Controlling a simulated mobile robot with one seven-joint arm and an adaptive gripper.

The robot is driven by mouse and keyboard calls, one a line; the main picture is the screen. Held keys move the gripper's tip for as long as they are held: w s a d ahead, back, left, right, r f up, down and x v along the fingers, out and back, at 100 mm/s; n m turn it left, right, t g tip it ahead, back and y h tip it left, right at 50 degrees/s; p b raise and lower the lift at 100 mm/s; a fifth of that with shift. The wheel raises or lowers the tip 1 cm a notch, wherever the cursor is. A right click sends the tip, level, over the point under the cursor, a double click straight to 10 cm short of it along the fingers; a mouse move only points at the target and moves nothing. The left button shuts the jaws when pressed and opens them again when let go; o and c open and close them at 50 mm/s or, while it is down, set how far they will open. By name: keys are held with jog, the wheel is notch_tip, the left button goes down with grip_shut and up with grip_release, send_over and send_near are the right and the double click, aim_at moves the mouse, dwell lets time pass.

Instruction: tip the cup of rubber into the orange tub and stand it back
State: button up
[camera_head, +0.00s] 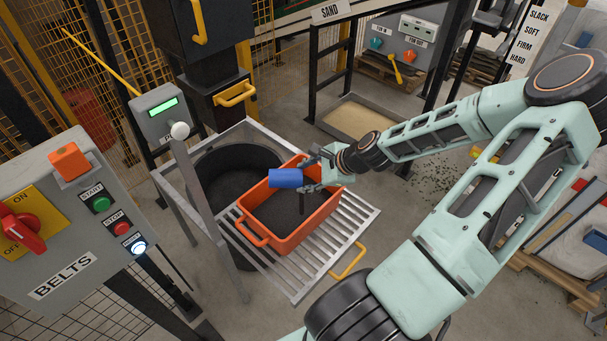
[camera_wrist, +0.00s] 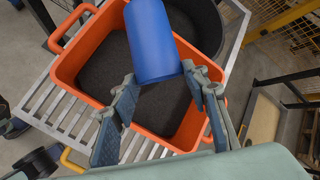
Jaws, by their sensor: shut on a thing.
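The blue cup (camera_head: 286,178) lies on its side in the air above the orange tub (camera_head: 273,243). My gripper (camera_head: 309,174) is shut on the cup, with one finger on each side of it. In the wrist view the cup (camera_wrist: 158,40) sits between the fingertips (camera_wrist: 163,84), and its mouth is hidden. Dark granules cover the floor of the tub, which also shows in the wrist view (camera_wrist: 75,62). A thin dark upright shape hangs under the cup; I cannot tell whether it is falling rubber.
The tub stands on a slatted metal rack (camera_head: 335,250). A round black bin (camera_head: 215,165) of dark material is behind it at left. A post with a green display (camera_head: 162,108) and the BELTS panel (camera_head: 70,225) stand left. A sand tray (camera_head: 350,118) lies behind.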

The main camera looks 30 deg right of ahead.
jog(key=shift+s+d+f+m+t+y+b, duration=0.15)
jog(key=shift+d+m+t+y+b, duration=0.1)
jog(key=shift+d+t+y+b, duration=0.35)
jog(key=shift+s+d+f+m+t+y+b, duration=0.15)
jog(key=shift+m+t+y+b, duration=0.2)
jog(key=shift+y, duration=0.45)
jog(key=shift+r, duration=0.15)
dwell(1.3)
